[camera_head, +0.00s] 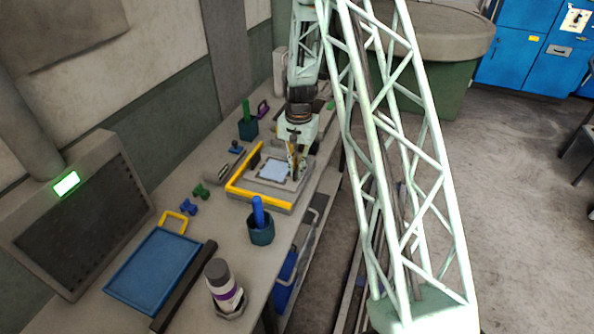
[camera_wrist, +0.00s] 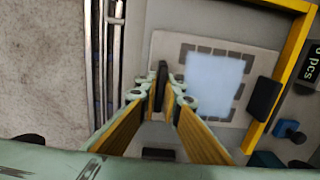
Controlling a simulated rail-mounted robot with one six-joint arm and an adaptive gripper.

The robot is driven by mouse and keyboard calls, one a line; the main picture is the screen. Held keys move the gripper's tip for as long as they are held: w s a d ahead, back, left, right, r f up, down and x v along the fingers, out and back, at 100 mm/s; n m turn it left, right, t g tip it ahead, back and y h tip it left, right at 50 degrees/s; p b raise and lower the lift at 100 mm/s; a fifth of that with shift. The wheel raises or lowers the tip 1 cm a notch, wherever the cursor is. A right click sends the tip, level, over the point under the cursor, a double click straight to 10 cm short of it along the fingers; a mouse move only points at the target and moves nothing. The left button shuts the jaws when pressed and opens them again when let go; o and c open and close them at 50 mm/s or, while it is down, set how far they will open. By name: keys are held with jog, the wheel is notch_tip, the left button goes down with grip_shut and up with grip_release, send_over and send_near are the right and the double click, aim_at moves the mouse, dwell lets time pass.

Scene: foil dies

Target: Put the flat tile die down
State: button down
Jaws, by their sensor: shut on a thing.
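My gripper (camera_head: 297,168) is over the right part of the yellow-edged grey platform on the bench. In the wrist view my gripper (camera_wrist: 163,97) is shut on a thin dark piece (camera_wrist: 162,75), seen nearly edge on, which I take for the flat tile die. The fingers hide part of it, and I cannot tell whether it touches the surface below. A pale blue foil square (camera_wrist: 214,86) lies on a grey plate (camera_wrist: 172,43) with dark marks around it, beside the fingertips; the foil also shows in the head view (camera_head: 271,170).
A yellow rail (camera_head: 238,178) borders the platform. Green (camera_head: 201,191) and blue (camera_head: 189,207) dies stand to its left. Dark cups (camera_head: 261,232) (camera_head: 247,130) hold coloured handles. A blue tray (camera_head: 153,269), black bar (camera_head: 184,285) and bottle (camera_head: 222,284) are at the near end.

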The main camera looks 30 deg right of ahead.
jog(key=shift+f, duration=0.15)
jog(key=c, duration=2.8)
grip_release()
jog(key=shift+r, duration=0.2)
jog(key=shift+s+r, duration=0.1)
jog(key=shift+r, duration=5.9)
jog(key=shift+d, duration=0.1)
